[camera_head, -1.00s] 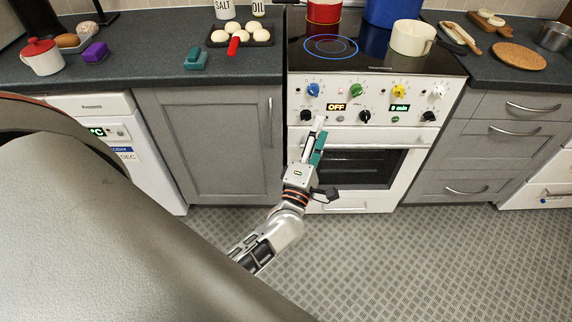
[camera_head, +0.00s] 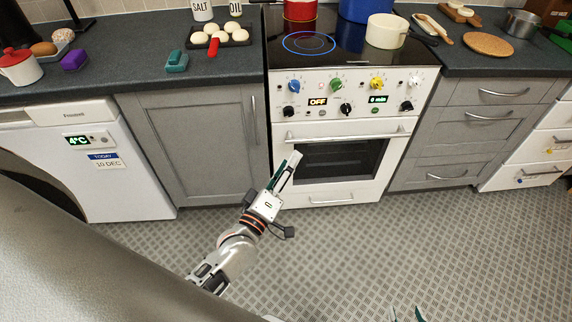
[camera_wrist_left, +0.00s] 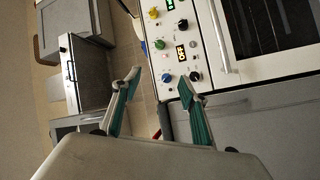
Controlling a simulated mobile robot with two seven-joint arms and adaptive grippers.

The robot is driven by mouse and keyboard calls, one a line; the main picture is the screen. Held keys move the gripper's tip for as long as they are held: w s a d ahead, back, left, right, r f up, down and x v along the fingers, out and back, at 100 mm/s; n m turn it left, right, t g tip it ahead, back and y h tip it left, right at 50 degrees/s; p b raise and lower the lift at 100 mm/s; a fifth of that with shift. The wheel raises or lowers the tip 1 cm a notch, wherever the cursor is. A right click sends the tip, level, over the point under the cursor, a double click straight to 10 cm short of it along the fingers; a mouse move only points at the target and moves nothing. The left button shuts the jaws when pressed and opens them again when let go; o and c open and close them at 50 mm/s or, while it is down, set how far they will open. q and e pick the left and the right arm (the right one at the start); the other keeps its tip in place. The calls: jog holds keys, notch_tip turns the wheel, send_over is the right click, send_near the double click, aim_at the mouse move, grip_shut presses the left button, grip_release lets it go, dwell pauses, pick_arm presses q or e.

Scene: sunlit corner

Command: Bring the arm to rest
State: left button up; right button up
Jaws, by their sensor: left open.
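My left gripper (camera_head: 292,160) is in front of the oven door, low and to the left in the head view, its fingers pointing up and to the right. In the left wrist view the left gripper (camera_wrist_left: 160,78) has its two teal-lined fingers spread with nothing between them. It holds no object. Teal fingertips of my right gripper (camera_head: 406,314) show at the bottom edge of the head view, spread apart; the rest of it is cut off.
The white oven (camera_head: 340,160) stands close beyond the left gripper, its handle (camera_head: 350,134) across the front. A grey cabinet (camera_head: 190,140) and a white fridge (camera_head: 90,165) are to the left, drawers (camera_head: 450,145) to the right. The patterned floor (camera_head: 460,245) is clear.

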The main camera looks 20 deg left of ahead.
dwell(0.3)
pick_arm(q)
jog(key=s+f+m+g+h, duration=0.1)
jog(key=s+f+m+g, duration=0.8)
jog(key=s+f+m, duration=0.6)
jog(key=s+f, duration=0.3)
jog(key=s, duration=0.1)
jog(key=shift+s+d+f+m, duration=0.2)
jog(key=shift+s+d+m, duration=0.05)
jog(key=shift+m, duration=0.05)
